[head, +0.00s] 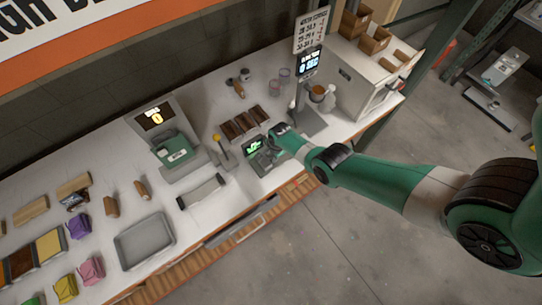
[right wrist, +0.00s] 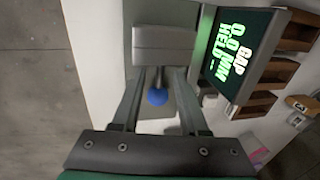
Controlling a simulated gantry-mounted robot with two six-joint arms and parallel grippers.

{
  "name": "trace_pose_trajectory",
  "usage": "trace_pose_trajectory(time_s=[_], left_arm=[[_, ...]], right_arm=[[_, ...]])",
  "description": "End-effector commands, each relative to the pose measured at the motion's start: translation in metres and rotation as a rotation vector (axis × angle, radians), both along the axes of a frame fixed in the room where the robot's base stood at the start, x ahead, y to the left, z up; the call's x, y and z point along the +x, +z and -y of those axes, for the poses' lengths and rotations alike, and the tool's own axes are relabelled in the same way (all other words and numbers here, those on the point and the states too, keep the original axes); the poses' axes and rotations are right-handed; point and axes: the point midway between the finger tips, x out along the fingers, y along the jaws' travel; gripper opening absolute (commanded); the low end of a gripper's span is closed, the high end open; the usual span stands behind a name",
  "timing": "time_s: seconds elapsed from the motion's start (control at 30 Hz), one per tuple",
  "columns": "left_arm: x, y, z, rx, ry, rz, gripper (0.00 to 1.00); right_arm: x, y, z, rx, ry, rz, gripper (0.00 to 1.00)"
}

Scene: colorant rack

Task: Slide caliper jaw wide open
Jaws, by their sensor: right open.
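The caliper station (head: 264,160) is on the workbench in the head view, with a small lit display (head: 253,147). In the right wrist view the display (right wrist: 243,55) shows "GAP 0.0 MM" and a word like "HELD". A grey block (right wrist: 165,45) with a short stem and a blue knob (right wrist: 157,97) is there too. My right gripper (head: 277,133) is over the station. In the wrist view its open fingers (right wrist: 158,90) stand on either side of the blue knob, with gaps visible. The gripper hides part of the station in the head view. My left gripper is not seen.
A post with a screen (head: 310,62) is to the right. The bench's front edge is close.

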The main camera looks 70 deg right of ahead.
Motion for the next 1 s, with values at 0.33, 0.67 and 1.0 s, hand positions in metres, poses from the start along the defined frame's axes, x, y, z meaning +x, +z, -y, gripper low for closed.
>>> trace_pose_trajectory(time_s=[0.33, 0.67, 1.0], left_arm=[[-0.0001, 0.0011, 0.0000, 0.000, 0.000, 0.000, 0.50], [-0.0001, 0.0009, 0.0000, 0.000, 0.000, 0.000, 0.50], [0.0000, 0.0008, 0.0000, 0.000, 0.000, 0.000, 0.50]], right_arm=[[0.0001, 0.0009, -0.0001, 0.000, 0.000, 0.000, 0.13], [0.0001, 0.0008, -0.0001, 0.000, 0.000, 0.000, 0.00], [0.0000, 0.0008, -0.0001, 0.000, 0.000, 0.000, 0.00]])
